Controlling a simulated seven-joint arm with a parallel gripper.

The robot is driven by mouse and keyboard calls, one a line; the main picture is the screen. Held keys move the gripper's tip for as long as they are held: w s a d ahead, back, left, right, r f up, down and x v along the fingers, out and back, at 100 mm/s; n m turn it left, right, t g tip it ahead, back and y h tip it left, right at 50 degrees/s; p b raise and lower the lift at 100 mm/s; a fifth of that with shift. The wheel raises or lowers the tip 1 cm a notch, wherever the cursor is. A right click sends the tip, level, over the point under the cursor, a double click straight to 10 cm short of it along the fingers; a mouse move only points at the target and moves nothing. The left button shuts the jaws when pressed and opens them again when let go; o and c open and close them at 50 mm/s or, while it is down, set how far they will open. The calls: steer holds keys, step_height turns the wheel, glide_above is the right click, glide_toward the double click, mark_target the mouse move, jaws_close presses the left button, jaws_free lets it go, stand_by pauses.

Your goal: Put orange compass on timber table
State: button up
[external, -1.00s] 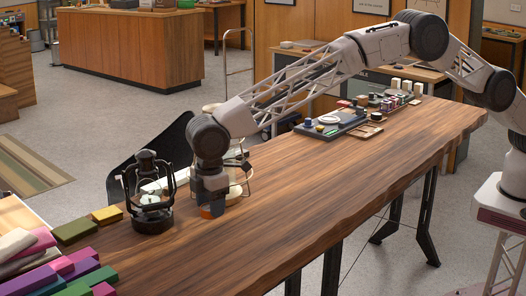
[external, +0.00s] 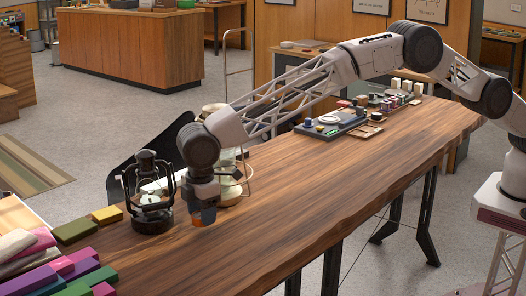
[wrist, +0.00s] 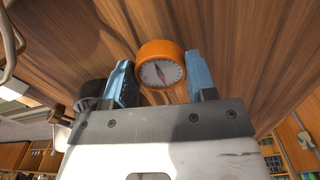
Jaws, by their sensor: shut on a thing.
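The orange compass (wrist: 160,64) is a small round case with a white dial and a red needle. In the wrist view it sits between the two blue fingers, with its dial facing the camera. My gripper (external: 203,217) is shut on it, tilted, low over the near left part of the timber table (external: 330,180). In the external view only a small orange patch of the compass (external: 208,216) shows between the fingers. I cannot tell whether the compass touches the wood.
A dark lantern-like frame (external: 151,205) stands just left of my gripper, and a glass-and-wire item (external: 232,180) stands close behind it. Coloured folded cloths and blocks (external: 75,268) fill the near left corner. The table's middle is clear; trays of small goods (external: 335,122) lie farther back.

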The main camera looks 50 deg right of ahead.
steer(key=shift+f, duration=0.9)
steer(key=shift+f, duration=0.1)
steer(key=o, duration=0.9)
step_height(320, 180, up, 12)
steer(key=shift+r, duration=0.1)
stand_by(0.3)
steer(key=shift+o, duration=0.6)
